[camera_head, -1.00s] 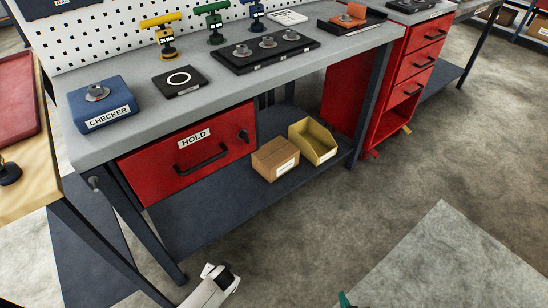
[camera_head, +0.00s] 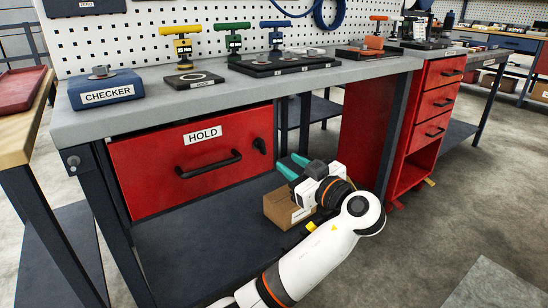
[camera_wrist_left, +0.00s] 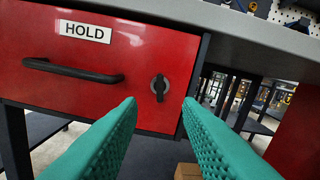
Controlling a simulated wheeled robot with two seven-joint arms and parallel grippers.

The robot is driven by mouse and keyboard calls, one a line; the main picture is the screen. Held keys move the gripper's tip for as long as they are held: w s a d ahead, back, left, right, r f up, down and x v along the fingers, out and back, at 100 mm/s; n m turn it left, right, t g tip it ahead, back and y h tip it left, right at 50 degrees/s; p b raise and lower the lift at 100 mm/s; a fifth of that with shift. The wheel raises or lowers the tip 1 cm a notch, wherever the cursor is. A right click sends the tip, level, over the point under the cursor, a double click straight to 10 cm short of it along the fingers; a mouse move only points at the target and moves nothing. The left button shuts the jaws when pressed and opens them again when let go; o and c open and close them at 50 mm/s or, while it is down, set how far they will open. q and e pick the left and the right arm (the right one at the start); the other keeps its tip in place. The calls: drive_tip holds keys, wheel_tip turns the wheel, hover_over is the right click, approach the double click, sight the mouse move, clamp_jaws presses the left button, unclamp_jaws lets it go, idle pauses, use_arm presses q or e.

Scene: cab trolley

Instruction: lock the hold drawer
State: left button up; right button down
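The red HOLD drawer (camera_head: 190,165) is under the grey bench top and looks closed. It has a black bar handle (camera_head: 208,164) and, to its right, a black lock knob (camera_head: 260,146). In the left wrist view the knob (camera_wrist_left: 159,87) on the drawer front (camera_wrist_left: 150,45) points up and down. My left gripper (camera_head: 292,166) is in front of the drawer's right end, a little right of and below the knob. Its teal fingers (camera_wrist_left: 160,125) are spread apart with nothing between them. The knob shows ahead in the gap, not touched. My right gripper is out of view.
A cardboard box (camera_head: 282,208) stands on the lower shelf (camera_head: 200,250) behind my left gripper. The bench top (camera_head: 230,90) overhangs the drawer. A red cabinet (camera_head: 425,110) stands to the right. A bench leg (camera_head: 98,215) is at left.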

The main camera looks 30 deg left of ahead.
sight(264, 146)
use_arm(q)
drive_tip(key=b+x, duration=0.2)
drive_tip(key=x, duration=0.9)
drive_tip(key=shift+b, duration=0.4)
drive_tip(key=shift+d, duration=0.1)
drive_tip(key=shift+c, duration=0.5)
clamp_jaws()
